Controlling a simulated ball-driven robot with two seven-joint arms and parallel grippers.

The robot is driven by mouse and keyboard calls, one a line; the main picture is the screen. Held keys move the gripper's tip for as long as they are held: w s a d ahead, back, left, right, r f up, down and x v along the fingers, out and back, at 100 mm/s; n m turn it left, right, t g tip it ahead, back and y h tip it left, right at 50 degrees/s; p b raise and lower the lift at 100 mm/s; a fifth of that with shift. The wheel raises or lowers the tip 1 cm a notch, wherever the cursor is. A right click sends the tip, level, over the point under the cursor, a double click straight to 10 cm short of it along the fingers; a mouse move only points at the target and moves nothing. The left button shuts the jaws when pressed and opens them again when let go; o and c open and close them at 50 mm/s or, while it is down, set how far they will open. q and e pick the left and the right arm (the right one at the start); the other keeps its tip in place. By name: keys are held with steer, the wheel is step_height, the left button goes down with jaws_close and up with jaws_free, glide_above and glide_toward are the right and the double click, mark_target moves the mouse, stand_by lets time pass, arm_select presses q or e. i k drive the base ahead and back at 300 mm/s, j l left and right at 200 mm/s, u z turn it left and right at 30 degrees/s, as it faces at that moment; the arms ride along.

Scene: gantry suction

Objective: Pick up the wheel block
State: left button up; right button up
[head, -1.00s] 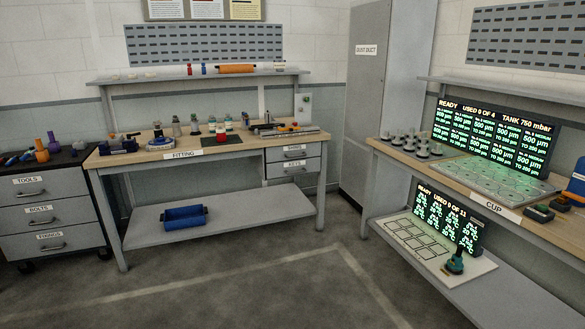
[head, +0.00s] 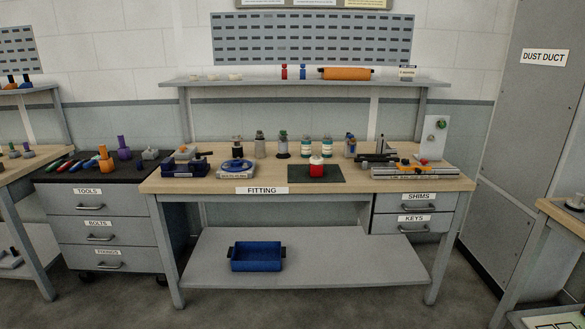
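No object in view is plainly the wheel block at this size. On the FITTING bench (head: 390,186), a blue round piece (head: 237,164) sits on a pale labelled base at the left. A small red block with a white top (head: 317,168) stands on a dark green mat (head: 298,174) in the middle. A dark blue vise-like tool (head: 184,168) is at the left end. An orange and grey slide fixture (head: 412,168) is at the right end. Neither of my grippers is in view.
A blue tray (head: 257,258) rests on the lower shelf (head: 345,258). The tool cabinet (head: 95,222) stands left of the bench, the dust duct (head: 530,150) to the right. Bottles and jars (head: 282,146) line the bench back. Floor shows in front.

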mark_target(316, 166)
steer(key=i+z, duration=0.1)
steer(key=i, duration=0.45)
steer(key=i+j+z, duration=0.15)
steer(key=i, duration=0.45)
steer(key=i+z, duration=0.1)
steer(key=i, duration=0.45)
steer(key=i+j+z, duration=0.1)
steer(key=i+j, duration=0.15)
steer(key=i, duration=0.3)
